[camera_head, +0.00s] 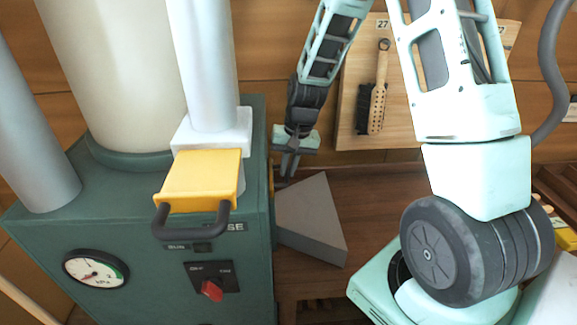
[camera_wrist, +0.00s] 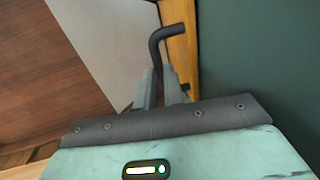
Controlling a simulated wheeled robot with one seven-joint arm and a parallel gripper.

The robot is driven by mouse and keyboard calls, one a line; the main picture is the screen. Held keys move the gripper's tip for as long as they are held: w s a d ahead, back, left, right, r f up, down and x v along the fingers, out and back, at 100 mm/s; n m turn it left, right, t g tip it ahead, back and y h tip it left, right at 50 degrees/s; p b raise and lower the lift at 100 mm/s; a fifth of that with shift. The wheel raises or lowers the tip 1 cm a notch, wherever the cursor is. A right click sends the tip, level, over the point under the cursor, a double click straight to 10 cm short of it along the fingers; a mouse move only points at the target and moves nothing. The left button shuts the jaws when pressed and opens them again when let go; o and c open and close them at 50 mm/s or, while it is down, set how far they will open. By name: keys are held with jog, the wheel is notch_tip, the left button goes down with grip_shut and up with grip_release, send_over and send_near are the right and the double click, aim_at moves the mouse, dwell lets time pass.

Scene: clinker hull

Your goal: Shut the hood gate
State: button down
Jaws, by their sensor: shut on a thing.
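A yellow plate (camera_wrist: 182,50) with a black bent handle (camera_wrist: 158,42) shows in the wrist view, between a grey wedge-shaped hood (camera_wrist: 100,35) and a dark green wall. I take this plate to be the hood gate. My gripper (camera_wrist: 163,88) is shut on the handle, whose lower part is between the fingers. In the head view my gripper (camera_head: 288,172) points down beside the green cabinet, just behind the grey hood (camera_head: 316,222). There the plate and handle are mostly hidden, and how far the gate stands open cannot be told.
The green cabinet (camera_head: 130,245) carries a gauge (camera_head: 96,269), a red knob (camera_head: 211,290) and thick pipes. Another yellow gate (camera_head: 203,176) with a black handle sits on its white pipe. A board with a brush (camera_head: 378,95) hangs on the wall behind my arm.

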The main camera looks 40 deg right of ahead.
notch_tip(320, 180, down, 8)
jog(key=b, duration=0.5)
jog(key=shift+f+b, duration=0.2)
jog(key=shift+b, duration=0.2)
jog(key=shift+s, duration=0.1)
jog(key=c, duration=1.5)
grip_release()
jog(key=shift+r, duration=0.15)
jog(key=d+r, duration=0.1)
jog(key=r, duration=0.4)
jog(key=s+d+r+b, duration=0.1)
jog(key=r, duration=0.5)
jog(key=d+r, duration=0.1)
jog(key=r, duration=0.5)
jog(key=shift+s+b, duration=0.35)
jog(key=shift+b, duration=0.05)
jog(key=shift+s+a+f, duration=0.1)
